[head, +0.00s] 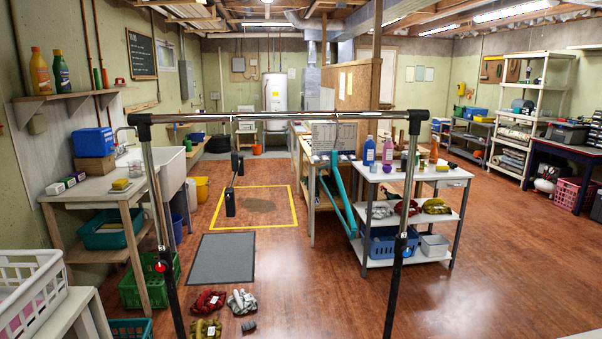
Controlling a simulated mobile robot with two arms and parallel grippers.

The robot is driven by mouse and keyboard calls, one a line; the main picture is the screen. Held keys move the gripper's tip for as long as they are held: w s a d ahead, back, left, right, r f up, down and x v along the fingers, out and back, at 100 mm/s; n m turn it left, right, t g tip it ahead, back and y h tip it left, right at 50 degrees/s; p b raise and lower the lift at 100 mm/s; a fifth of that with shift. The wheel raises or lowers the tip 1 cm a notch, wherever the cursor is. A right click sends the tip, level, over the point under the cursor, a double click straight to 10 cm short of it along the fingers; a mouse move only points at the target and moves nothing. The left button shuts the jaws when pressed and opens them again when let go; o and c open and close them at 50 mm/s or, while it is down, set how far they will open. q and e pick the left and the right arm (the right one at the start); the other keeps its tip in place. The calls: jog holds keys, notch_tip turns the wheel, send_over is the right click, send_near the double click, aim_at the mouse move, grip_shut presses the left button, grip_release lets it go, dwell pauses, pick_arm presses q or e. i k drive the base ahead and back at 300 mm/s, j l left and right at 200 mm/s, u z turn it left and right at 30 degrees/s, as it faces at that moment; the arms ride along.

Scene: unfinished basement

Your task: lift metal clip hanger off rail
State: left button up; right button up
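A garment rack with a silver top rail (325,115) stands upright close in front of me. Its rail spans from a black corner joint at left to another at right. The metal clip hanger (234,186) appears to hang from the rail left of the middle. It is seen nearly end-on: a thin metal bar with a black clip at the far end and another at the near end. Its hook is thin and hard to make out against the background. Nothing visible is clipped in it. Neither of my grippers is in view.
The rack's left post (159,200) and right post (404,215) frame the hanger. A workbench (97,188) stands at left, a shelved cart (410,178) at right. Open floor lies at right.

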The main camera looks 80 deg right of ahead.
aim_at(237, 161)
jog(key=z, duration=2.05)
